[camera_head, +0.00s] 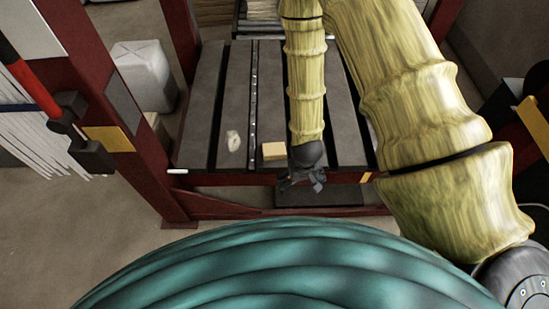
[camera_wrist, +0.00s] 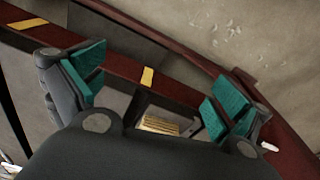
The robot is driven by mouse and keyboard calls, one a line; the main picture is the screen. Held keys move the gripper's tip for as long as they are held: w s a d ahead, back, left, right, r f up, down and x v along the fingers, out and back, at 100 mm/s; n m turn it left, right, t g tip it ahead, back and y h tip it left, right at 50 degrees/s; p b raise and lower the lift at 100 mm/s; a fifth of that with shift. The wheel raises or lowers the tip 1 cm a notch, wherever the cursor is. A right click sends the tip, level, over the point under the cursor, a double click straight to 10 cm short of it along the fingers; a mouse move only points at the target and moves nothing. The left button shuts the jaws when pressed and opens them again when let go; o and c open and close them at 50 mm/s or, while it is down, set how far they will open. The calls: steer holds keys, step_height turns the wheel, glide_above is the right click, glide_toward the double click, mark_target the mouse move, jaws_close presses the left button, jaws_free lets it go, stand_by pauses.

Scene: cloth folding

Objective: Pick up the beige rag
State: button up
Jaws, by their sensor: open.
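A small pale beige, crumpled piece (camera_head: 233,141) lies on the left of the grey slatted table top and looks like the rag. To its right is a flat yellowish-beige block (camera_head: 274,151), close to my gripper; I cannot tell for certain whether it is cloth. In the wrist view the block (camera_wrist: 158,125) shows fine layered lines, partly hidden behind my gripper's body. My gripper (camera_head: 303,180) hangs at the front edge of the table, right of both pieces. In the wrist view its green-padded fingers (camera_wrist: 157,98) are wide apart with nothing between them.
The table top (camera_head: 205,115) has dark grooves and a red front beam (camera_head: 235,180). Red posts (camera_head: 150,150) stand at its left. A white container (camera_head: 146,75) is behind the left post. The table's left part is mostly clear.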

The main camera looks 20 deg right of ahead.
steer(key=w+a+b, duration=0.1)
steer(key=w+b, duration=0.4)
steer(key=w, duration=0.5)
steer(key=m+t+b, duration=0.1)
steer(key=b, duration=0.4)
glide_toward(274, 149)
steer(key=f, duration=0.4)
steer(key=shift+w+d+f, duration=0.2)
steer(key=shift+w+d, duration=0.1)
steer(key=shift+w+a+f+b, duration=0.1)
steer(key=shift+w+f+b, duration=0.15)
steer(key=shift+f, duration=0.7)
steer(key=shift+w+f+b, duration=0.15)
steer(key=shift+f+b, duration=0.25)
steer(key=shift+f, duration=0.55)
steer(key=shift+w+f+b, duration=0.2)
steer(key=shift+f+b, duration=0.1)
steer(key=shift+f, duration=0.65)
steer(key=c, duration=1)
